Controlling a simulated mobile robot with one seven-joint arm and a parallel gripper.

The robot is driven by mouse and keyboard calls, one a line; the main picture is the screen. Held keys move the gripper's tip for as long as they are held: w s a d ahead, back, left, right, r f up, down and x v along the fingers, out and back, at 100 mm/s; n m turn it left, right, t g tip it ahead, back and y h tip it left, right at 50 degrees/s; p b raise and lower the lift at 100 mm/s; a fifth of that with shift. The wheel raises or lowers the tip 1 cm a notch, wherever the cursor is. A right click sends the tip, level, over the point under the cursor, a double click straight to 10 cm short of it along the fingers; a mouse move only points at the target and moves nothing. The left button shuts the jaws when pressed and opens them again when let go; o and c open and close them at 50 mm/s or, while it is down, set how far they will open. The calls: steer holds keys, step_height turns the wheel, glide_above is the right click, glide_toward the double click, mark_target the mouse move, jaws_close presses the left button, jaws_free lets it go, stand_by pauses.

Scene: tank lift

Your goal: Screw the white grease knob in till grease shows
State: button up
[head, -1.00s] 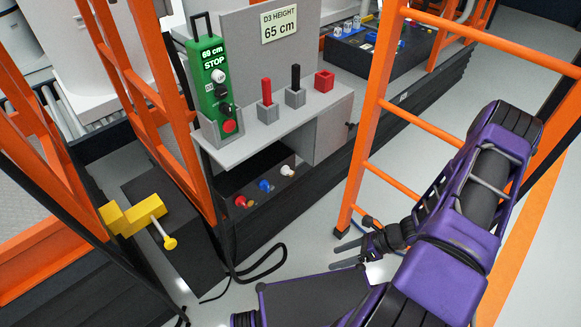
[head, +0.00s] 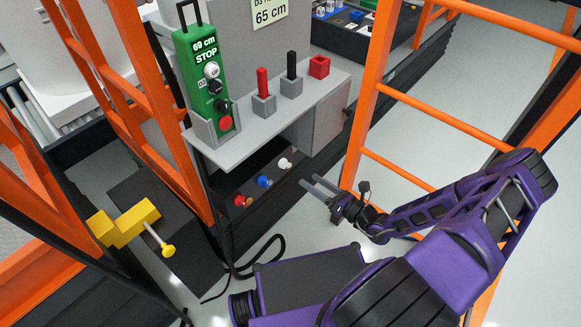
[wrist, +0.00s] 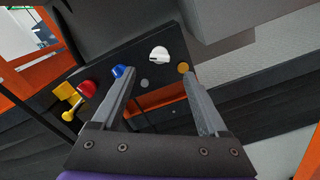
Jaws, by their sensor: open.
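The white grease knob (head: 285,163) sits on the dark panel under the grey shelf, right of a blue knob (head: 264,181) and a red knob (head: 240,200). In the wrist view the white knob (wrist: 159,54) lies ahead, beyond and between the finger tips. A small grey disc (wrist: 145,84) and a yellow-orange disc (wrist: 183,68) show near it; I cannot tell whether either is grease. My gripper (head: 311,186) is open and empty, a little right of and below the white knob, apart from it. It also shows in the wrist view (wrist: 162,85).
The grey shelf (head: 262,126) overhangs the knobs and carries a green control box (head: 207,75) reading 69 cm and STOP. An orange ladder frame (head: 371,105) stands close right of my gripper. A yellow handle (head: 125,222) is at left. A black cable lies on the floor.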

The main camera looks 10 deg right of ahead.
mark_target(289, 166)
steer(key=x, duration=0.9)
steer(key=shift+w+a+b, duration=0.1)
steer(key=shift+w+b, duration=0.05)
steer(key=shift+b, duration=0.2)
jaws_close()
